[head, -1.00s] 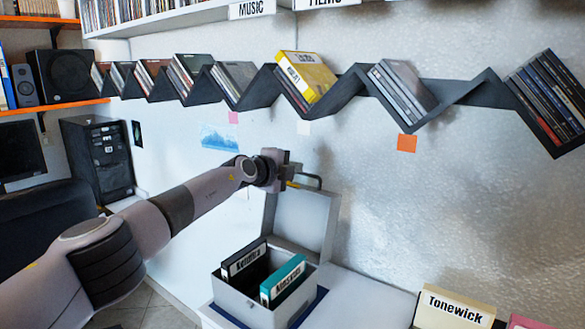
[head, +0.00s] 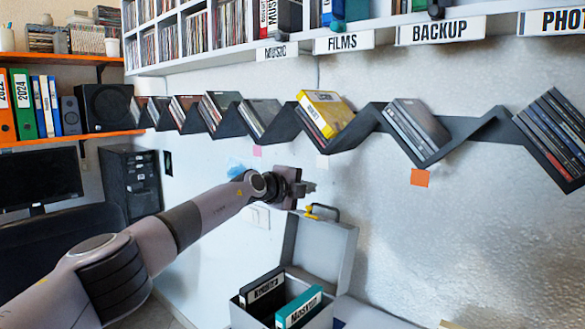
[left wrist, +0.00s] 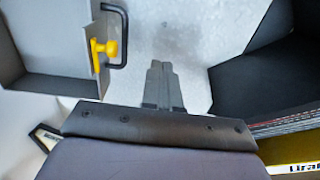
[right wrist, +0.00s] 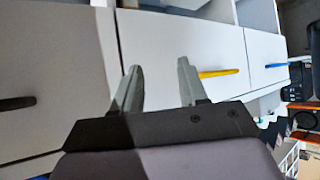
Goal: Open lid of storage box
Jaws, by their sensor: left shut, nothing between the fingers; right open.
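The grey storage box (head: 252,316) stands at the bottom of the head view, holding a black and a teal labelled case. Its lid (head: 321,247) stands upright, swung open against the wall side, with a dark handle and a yellow latch (head: 312,213) at its top. In the left wrist view, the lid (left wrist: 58,84), the black handle and the yellow latch (left wrist: 104,49) show at the upper left. My left gripper (head: 308,188) is shut and empty, just above the lid and apart from the handle. My right gripper (right wrist: 160,85) is open and empty, facing drawer fronts.
A dark zigzag shelf (head: 372,128) with discs runs along the wall above the left gripper. White drawers (right wrist: 205,59) with blue and yellow handles show in the right wrist view. The wall right of the lid is clear.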

